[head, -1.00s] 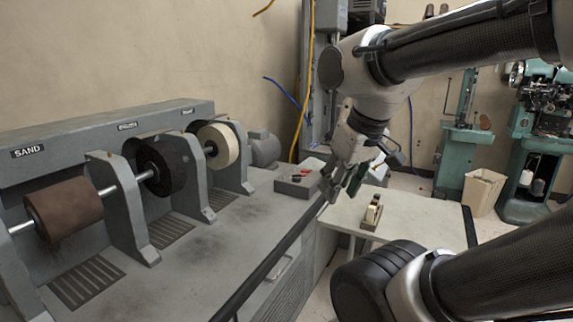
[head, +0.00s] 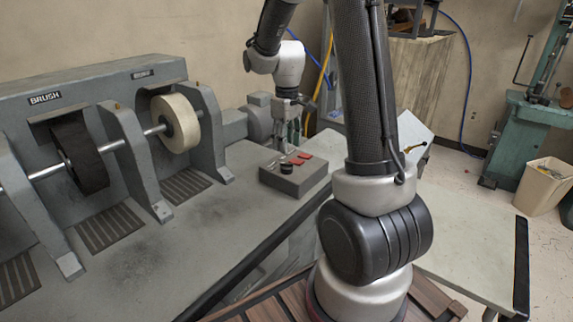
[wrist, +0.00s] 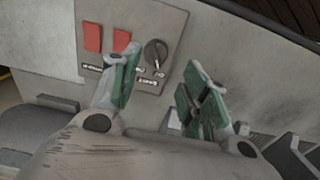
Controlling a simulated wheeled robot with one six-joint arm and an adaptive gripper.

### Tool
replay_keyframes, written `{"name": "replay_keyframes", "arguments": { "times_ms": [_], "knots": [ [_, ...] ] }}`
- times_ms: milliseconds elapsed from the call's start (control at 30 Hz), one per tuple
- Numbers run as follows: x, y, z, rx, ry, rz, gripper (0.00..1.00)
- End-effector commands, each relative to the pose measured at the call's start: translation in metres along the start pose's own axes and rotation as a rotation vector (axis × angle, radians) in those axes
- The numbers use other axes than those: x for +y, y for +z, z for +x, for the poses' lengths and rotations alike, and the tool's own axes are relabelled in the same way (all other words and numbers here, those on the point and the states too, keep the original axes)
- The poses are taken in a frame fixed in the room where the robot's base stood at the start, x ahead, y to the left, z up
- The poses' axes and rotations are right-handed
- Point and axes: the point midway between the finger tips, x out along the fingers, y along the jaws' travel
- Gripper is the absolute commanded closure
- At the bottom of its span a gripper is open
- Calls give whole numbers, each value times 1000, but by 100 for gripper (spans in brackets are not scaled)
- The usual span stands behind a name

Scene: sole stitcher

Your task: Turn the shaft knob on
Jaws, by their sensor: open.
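The shaft knob (head: 287,167) is small, black and round, and sits on top of a grey control box (head: 293,182) at the far end of the bench. In the wrist view the knob (wrist: 155,53) shows a pale pointer mark, with lettering around it too small to read. My gripper (head: 289,142) is above the box, fingers pointing down. In the wrist view my gripper (wrist: 164,85) is open and empty, with its green pads apart. The knob shows between and beyond the pads, and I see no contact.
Two red switches (head: 304,156) sit beside the knob; one is partly behind a finger in the wrist view. The grey machine with a black brush wheel (head: 80,155) and a pale wheel (head: 178,124) stands left. The bench top (head: 200,235) in front is clear.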

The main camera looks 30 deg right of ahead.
Motion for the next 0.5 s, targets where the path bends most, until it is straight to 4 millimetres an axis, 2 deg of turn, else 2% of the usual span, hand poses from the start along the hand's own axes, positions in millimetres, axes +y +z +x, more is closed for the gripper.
{"name": "replay_keyframes", "arguments": {
  "times_ms": [500],
  "knots": [
    [3, -2, 75, -11, -5, -8, 55]
  ]
}}
